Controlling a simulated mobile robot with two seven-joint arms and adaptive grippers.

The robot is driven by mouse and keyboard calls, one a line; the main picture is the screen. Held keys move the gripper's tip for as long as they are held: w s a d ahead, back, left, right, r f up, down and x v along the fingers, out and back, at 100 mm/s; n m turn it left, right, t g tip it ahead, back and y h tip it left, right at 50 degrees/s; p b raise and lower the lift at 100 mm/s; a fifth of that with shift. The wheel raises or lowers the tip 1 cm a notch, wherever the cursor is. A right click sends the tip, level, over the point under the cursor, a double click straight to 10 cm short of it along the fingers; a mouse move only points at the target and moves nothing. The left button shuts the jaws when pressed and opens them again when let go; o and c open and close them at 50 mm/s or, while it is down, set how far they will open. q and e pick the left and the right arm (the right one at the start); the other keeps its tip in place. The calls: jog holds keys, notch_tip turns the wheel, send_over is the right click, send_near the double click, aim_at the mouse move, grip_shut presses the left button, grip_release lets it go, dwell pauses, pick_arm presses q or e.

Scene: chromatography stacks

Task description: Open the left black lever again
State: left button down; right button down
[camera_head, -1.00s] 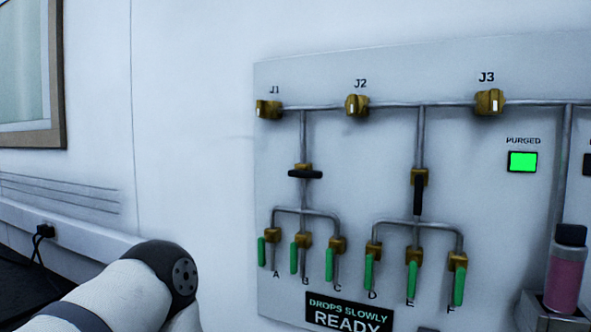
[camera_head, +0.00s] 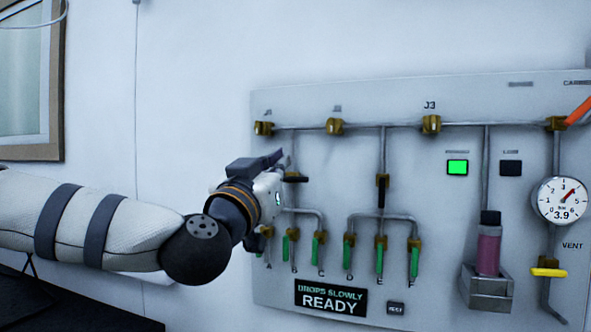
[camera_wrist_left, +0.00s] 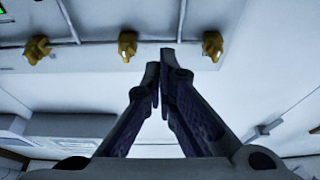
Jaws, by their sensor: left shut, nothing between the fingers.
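The left black lever (camera_head: 297,179) lies horizontal on its brass valve below J1, partly hidden behind my left gripper. The second black lever (camera_head: 382,192) hangs vertical along its pipe below J2. My left gripper (camera_head: 279,157) is in front of the panel, just left of and above the left lever. Its fingers also show in the wrist view (camera_wrist_left: 160,62), with the tips together and nothing between them. The wrist view does not show the black lever. I cannot tell whether the gripper touches it. My right gripper is out of view.
Brass knobs J1 (camera_head: 263,128), J2 (camera_head: 335,126) and J3 (camera_head: 431,124) sit on the top pipe. Several green levers (camera_head: 349,254) hang below. A pink-filled column (camera_head: 488,246), a gauge (camera_head: 562,201) and a yellow vent lever (camera_head: 548,272) are at the right.

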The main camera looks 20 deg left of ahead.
pick_arm(q)
jog(key=shift+w+f, duration=0.1)
jog(key=shift+w, duration=0.05)
notch_tip(320, 180, up, 3)
send_over(295, 180)
jog(key=s+d, duration=0.1)
jog(key=s, duration=0.1)
notch_tip(295, 180, down, 4)
jog(key=shift+d+r+b, duration=0.1)
jog(key=shift+d+b, duration=0.05)
jog(key=shift+b, duration=0.5)
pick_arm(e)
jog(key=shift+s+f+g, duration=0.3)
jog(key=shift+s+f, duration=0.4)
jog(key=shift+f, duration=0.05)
pick_arm(q)
jog(key=shift+s, duration=0.1)
